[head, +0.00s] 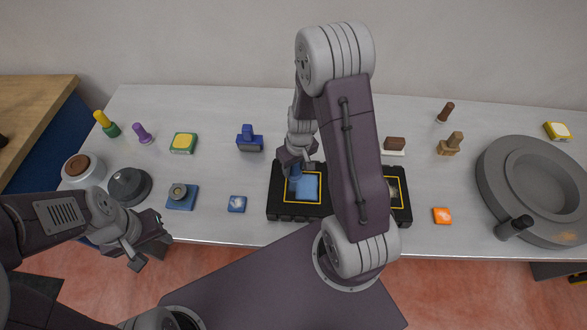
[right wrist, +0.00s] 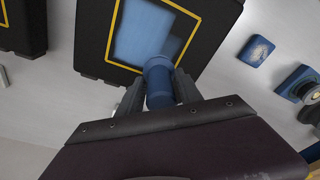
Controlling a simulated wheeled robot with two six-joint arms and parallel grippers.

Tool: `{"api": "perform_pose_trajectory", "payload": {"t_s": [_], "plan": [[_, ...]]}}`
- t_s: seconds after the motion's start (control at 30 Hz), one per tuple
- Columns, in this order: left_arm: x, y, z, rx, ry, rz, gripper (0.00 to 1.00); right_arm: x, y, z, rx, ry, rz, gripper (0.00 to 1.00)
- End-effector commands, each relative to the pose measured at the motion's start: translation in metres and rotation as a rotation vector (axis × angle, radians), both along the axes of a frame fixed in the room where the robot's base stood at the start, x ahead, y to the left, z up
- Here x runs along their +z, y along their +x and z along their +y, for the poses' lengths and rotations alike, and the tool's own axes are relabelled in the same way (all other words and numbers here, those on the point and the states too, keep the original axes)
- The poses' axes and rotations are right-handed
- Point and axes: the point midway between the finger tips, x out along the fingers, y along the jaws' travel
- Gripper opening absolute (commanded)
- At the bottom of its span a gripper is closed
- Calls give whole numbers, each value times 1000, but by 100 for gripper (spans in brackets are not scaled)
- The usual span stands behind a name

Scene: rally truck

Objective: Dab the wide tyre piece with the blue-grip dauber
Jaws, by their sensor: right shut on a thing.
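A black tyre piece (head: 285,212) with a notched front edge lies at the table's middle. A yellow outline on its top frames a light blue area, also in the right wrist view (right wrist: 142,35). My right gripper (head: 296,165) is shut on the blue-grip dauber (right wrist: 158,82), above this piece. The dauber's lower end is over the blue area; I cannot tell whether it touches. A second black piece (head: 403,213) with a yellow outline shows right of my arm, partly hidden by it. My left gripper (head: 150,243) is open and empty at the table's front left edge.
A navy stamp (head: 249,140) stands behind. Right are an orange pad (head: 442,216) and a large grey round tray (head: 498,190).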

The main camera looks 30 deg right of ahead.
Motion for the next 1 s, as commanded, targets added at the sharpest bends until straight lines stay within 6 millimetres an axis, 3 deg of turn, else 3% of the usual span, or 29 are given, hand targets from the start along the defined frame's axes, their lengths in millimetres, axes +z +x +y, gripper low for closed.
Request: {"api": "perform_pose_trajectory", "payload": {"t_s": [1.0], "plan": [[-7, 0, 0, 0, 0, 0, 36, -1, -13, 9, 0, 0, -2, 0]]}}
